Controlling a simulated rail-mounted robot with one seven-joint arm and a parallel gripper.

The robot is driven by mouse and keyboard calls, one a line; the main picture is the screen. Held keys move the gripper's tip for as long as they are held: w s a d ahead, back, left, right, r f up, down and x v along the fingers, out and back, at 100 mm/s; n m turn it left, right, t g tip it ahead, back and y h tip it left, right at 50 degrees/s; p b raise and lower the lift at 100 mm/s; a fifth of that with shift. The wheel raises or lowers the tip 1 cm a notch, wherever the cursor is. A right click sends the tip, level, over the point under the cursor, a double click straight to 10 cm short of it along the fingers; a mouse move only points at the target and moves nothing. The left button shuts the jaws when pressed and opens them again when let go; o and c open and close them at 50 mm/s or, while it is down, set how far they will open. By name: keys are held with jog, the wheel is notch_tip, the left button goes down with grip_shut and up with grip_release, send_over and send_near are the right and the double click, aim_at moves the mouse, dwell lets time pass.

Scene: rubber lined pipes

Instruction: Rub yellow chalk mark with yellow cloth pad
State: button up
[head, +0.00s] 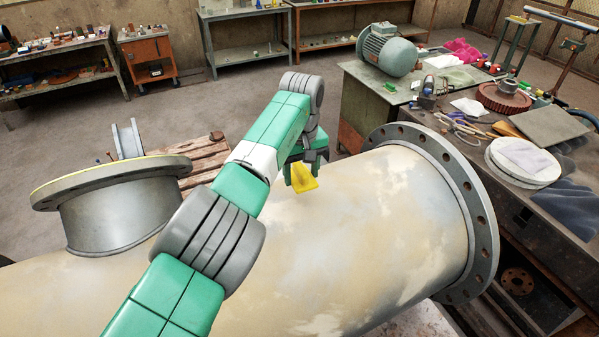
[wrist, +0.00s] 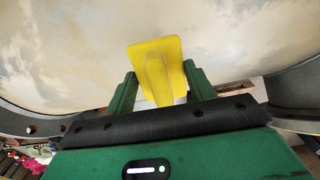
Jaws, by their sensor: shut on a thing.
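My gripper (head: 304,168) is above the upper side of the large pipe (head: 375,215), near its middle. It is shut on the yellow cloth pad (head: 304,180), which hangs below the fingers close to the pipe's surface. In the wrist view the pad (wrist: 158,66) stands out beyond the two green fingers, with the pale, blotchy pipe wall (wrist: 60,65) behind it. I cannot tell whether the pad touches the pipe. I see no yellow chalk mark on the visible pipe surface; the pad and my arm hide part of it.
A flanged branch (head: 115,205) rises at the left of the pipe, and a large bolted end flange (head: 440,200) stands at the right. A cluttered workbench (head: 500,150) with tools and cloths is beyond it. A green motor (head: 390,50) sits on a cabinet behind.

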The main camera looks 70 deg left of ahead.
jog(key=shift+r+p, duration=1.1)
jog(key=shift+r, duration=0.4)
